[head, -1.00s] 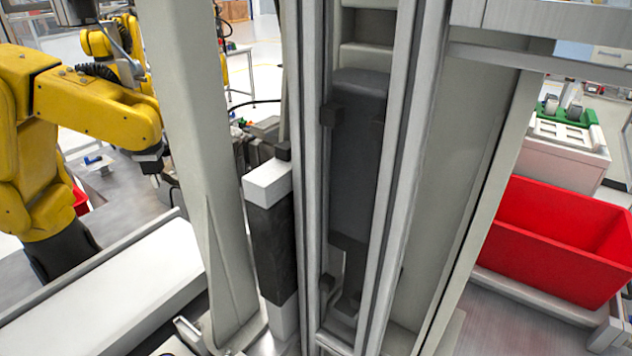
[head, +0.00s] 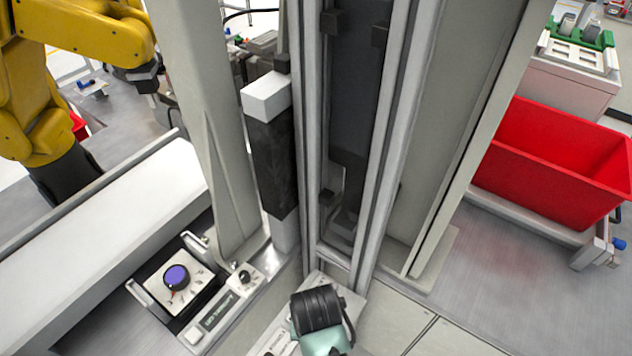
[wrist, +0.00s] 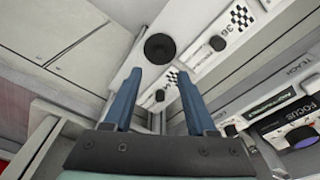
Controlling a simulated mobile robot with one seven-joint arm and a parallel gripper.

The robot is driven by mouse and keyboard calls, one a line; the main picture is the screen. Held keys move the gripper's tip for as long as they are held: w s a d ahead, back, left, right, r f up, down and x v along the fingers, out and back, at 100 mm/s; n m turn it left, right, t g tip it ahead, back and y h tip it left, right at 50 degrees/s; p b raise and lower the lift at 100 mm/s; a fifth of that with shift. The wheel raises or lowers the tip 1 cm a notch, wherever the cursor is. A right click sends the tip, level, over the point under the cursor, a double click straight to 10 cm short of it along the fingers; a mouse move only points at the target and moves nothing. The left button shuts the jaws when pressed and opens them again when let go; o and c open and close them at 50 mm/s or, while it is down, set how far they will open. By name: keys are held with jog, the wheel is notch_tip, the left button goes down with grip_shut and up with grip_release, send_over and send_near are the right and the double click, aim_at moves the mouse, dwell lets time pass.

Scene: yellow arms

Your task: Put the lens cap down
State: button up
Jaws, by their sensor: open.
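A round black disc, which looks like the lens cap (wrist: 159,48), lies flat on a pale panel in the wrist view. My gripper (wrist: 160,73) is open, with two blue fingers apart and nothing between them. The disc shows just beyond the fingertips, clear of both; I cannot tell the height gap. In the head view my black and teal wrist is at the bottom centre and hides the fingers and the disc. A purple-faced lens (head: 177,278) sits on a box at lower left; the wrist view shows it beside the word FOCUS.
The panel carries checker marks and small black knobs (wrist: 218,43). A tall grey frame (head: 390,160) stands just behind my wrist. A white beam (head: 100,240) runs along the left, with a yellow arm (head: 80,40) beyond. A red bin (head: 550,150) is at right.

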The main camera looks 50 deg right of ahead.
jog(key=w+a+r+n+t+h, duration=0.15)
jog(key=w+r+t, duration=0.25)
jog(key=w+r, duration=0.5)
jog(key=w+a+r+n+t+h, duration=0.15)
jog(key=w+r+t, duration=0.35)
jog(key=r, duration=0.8)
jog(key=w+a+r+n+t, duration=0.1)
jog(key=w+r+n+t, duration=0.15)
jog(key=w+r, duration=0.7)
jog(key=s+a+r+n+t, duration=0.1)
jog(key=a+r+t, duration=0.2)
jog(key=r, duration=0.5)
jog(key=s+a+r+n+t+y, duration=0.1)
jog(key=a+r+t, duration=0.2)
jog(key=r, duration=0.5)
jog(key=s+a+r+n+t, duration=0.1)
jog(key=a+r+t, duration=0.2)
jog(key=r, duration=0.6)
jog(key=s+a+r+n+t+y, duration=0.1)
jog(key=s+a+r+t, duration=0.2)
jog(key=s+r, duration=0.2)
jog(key=s+a+r+n+t+y, duration=0.1)
jog(key=s+a+r+t+y, duration=0.1)
jog(key=s+r, duration=0.3)
notch_tip(320, 180, up, 4)
jog(key=shift+a+t, duration=0.55)
jog(key=shift+a, duration=0.35)
jog(key=shift+w+f, duration=0.1)
